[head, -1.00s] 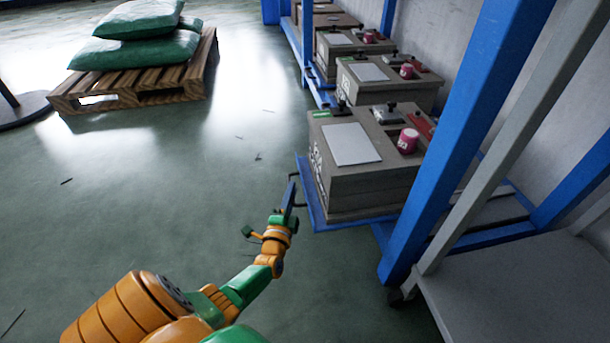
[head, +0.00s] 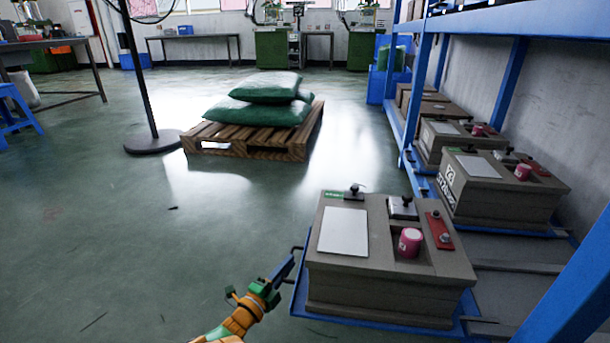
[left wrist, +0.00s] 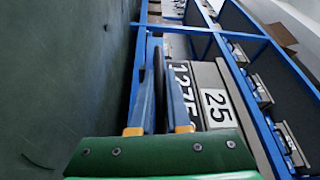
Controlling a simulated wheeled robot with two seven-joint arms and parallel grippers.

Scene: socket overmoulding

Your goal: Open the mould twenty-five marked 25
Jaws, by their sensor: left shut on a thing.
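The mould marked 25 (left wrist: 216,107) shows its white number plate in the left wrist view. In the head view the nearest grey mould block (head: 392,262) has a white plate on top, a red-pink cylinder (head: 410,242) and small clamps. It sits on a blue tray (head: 300,292) standing out to the left of the other moulds. My left gripper (head: 286,266) is at the tray's front edge, shut on its dark handle (head: 297,249). It also shows in the left wrist view (left wrist: 158,62), where the handle is mostly hidden. My right gripper is not in view.
More moulds (head: 500,185) sit on the blue rack (head: 508,80) behind and to the right. A blue upright (head: 575,290) stands at front right. A wooden pallet (head: 250,140) with green sacks (head: 262,105) lies beyond.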

